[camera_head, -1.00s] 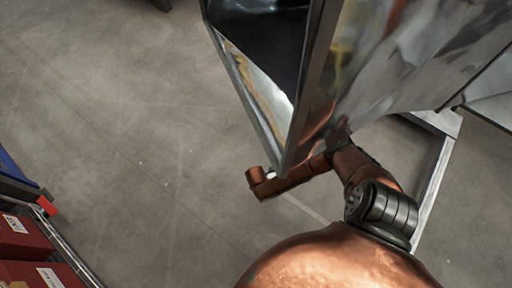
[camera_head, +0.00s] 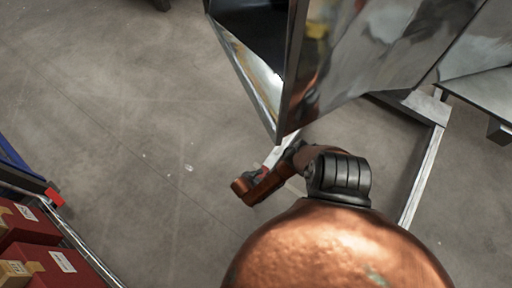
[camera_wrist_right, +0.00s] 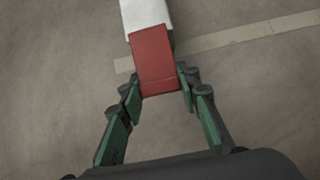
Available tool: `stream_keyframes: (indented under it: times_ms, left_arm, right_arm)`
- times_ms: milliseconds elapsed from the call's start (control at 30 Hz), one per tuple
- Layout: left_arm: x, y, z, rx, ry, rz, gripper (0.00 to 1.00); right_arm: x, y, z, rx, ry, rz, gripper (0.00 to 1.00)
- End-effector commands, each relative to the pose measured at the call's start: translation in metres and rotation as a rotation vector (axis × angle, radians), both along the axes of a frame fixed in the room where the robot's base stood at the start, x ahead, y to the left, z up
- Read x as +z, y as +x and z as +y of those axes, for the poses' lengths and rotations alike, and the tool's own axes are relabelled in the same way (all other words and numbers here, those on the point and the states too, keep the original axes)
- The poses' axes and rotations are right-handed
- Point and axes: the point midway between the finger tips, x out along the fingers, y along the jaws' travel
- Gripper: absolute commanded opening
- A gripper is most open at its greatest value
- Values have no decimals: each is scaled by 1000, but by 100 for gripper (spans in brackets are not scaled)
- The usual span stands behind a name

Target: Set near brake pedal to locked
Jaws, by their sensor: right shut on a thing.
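The brake pedal (camera_wrist_right: 155,60) shows in the right wrist view as a red, flat pad on the end of a white lever. My right gripper (camera_wrist_right: 158,84) has its dark and green fingers against both sides of the red pad and is shut on it. In the head view the pedal's white lever (camera_head: 273,156) sticks out below the corner of the shiny metal duct, with my copper right wrist beside it. My arm and the duct hide much of this area there, and the fingertips are not clear. My left gripper is not in view.
The large shiny sheet-metal duct (camera_head: 345,65) hangs over the pedal area. A grey metal frame beam (camera_head: 424,175) runs at the right, near a metal table (camera_head: 485,88). A rack with red boxes (camera_head: 48,262) stands at lower left. The grey floor at left is clear.

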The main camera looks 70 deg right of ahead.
Motion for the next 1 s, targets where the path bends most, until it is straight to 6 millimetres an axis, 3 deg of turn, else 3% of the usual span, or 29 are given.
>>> stream_keyframes:
  times_ms: [267, 300, 533, 1000]
  left_arm:
    - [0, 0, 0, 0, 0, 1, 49]
    - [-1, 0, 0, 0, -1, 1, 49]
    - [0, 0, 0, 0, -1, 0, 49]
    - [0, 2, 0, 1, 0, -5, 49]
  right_arm:
    - [-2, -3, 1, 0, 2, 5, 0]
    - [-2, -2, 1, 0, 2, 5, 33]
    - [-1, -1, 1, 1, 0, 4, 48]
    - [9, 3, 8, 2, 2, 1, 49]
